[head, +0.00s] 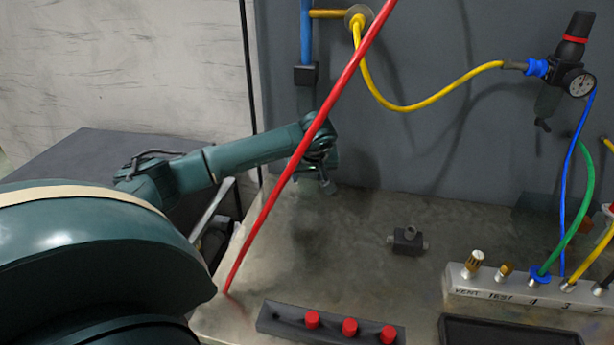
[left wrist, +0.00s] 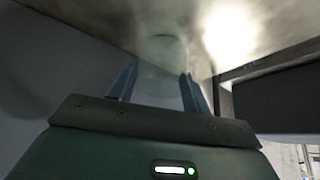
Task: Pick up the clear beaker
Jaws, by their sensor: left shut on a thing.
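The clear beaker (left wrist: 161,52) shows in the left wrist view as a pale, see-through round shape between two blue-grey fingers. My left gripper (left wrist: 158,72) is shut on it, with one finger on each side. In the head view my left gripper (head: 325,183) is low over the back left part of the metal bench, near the grey wall panel. I cannot make out the beaker clearly there, and cannot tell whether it touches the bench. My right gripper is not in view.
A red rod (head: 310,133) slants across the head view, in front of my left arm. A black rack (head: 283,322) with red caps, a small dark block (head: 408,241) and a valve manifold (head: 497,289) with hoses stand on the bench (head: 350,260). The bench between them is clear.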

